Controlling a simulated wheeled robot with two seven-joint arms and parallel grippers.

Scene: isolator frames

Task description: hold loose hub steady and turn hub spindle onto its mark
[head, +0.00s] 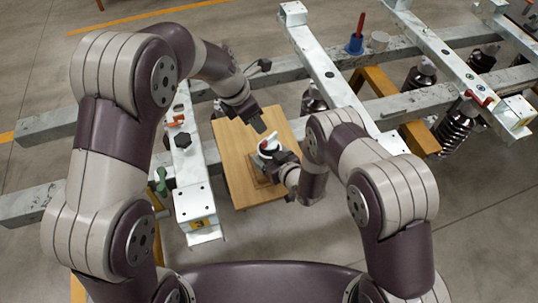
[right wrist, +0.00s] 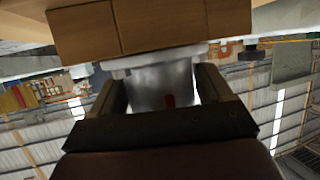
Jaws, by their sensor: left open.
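The loose hub (head: 268,147) is a white round part with a red piece on top. It stands on a wooden block (head: 266,176) on a small wooden table. My right gripper (head: 279,159) is at the hub's near side. In the right wrist view its fingers (right wrist: 165,92) lie on both sides of the hub's pale grey body (right wrist: 160,82), which fills the gap and bears a red mark. My left gripper (head: 261,126) is open and empty, just above and behind the hub. The spindle's exact angle and its mark are too small to tell.
The wooden table (head: 232,150) has bare room left of the hub. A pale beam (head: 190,170) with a black knob and red clip stands left of it; another (head: 325,70) runs behind at the right. A blue cup (head: 355,44) and spring struts are farther right.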

